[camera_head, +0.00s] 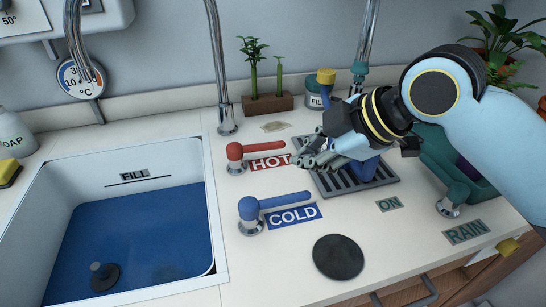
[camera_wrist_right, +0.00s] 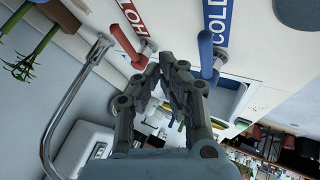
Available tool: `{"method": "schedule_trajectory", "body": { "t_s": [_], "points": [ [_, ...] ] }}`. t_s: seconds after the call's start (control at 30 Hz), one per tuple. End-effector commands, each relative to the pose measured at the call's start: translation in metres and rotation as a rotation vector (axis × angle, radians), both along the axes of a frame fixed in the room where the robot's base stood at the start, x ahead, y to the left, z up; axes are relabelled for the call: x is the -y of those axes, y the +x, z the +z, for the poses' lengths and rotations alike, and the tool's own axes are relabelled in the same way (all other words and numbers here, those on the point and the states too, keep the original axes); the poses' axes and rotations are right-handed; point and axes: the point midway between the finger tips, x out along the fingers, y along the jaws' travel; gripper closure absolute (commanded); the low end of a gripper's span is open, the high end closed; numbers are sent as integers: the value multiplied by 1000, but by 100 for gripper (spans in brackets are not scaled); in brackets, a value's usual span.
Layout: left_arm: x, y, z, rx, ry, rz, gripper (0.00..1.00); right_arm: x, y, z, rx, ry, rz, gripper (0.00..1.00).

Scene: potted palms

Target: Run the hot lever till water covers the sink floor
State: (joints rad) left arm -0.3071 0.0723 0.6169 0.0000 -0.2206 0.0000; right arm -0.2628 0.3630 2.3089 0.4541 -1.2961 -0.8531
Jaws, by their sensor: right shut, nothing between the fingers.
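The red HOT lever (camera_head: 262,147) stands on the white counter right of the sink (camera_head: 213,190), its handle pointing right; it also shows in the wrist view (camera_wrist_right: 124,42). My right gripper (camera_head: 303,160) is shut and empty, with its fingertips close to the handle's end; I cannot tell if they touch. In the wrist view the fingertips (camera_wrist_right: 170,68) sit between the red and blue levers. The sink floor looks blue (camera_head: 150,235), like water below the FILL mark (camera_head: 135,175); depth is unclear. The spout (camera_head: 78,40) shows no clear stream. My left gripper is not in view.
The blue COLD lever (camera_head: 285,200) is just in front of the HOT lever. A dark grate (camera_head: 340,182) lies under my right arm. A black disc (camera_head: 338,257) lies near the front edge.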

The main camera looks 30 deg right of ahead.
Motion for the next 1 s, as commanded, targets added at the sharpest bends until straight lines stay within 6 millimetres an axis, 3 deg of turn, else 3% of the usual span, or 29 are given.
{"method": "schedule_trajectory", "body": {
  "t_s": [0.43,0.7,1.0],
  "points": [
    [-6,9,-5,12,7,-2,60,-23,55,-69,-2,4,-1,100],
    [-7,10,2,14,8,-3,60,-11,86,-60,1,-1,0,100],
    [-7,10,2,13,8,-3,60,-9,91,-60,0,0,0,100]
  ]
}}
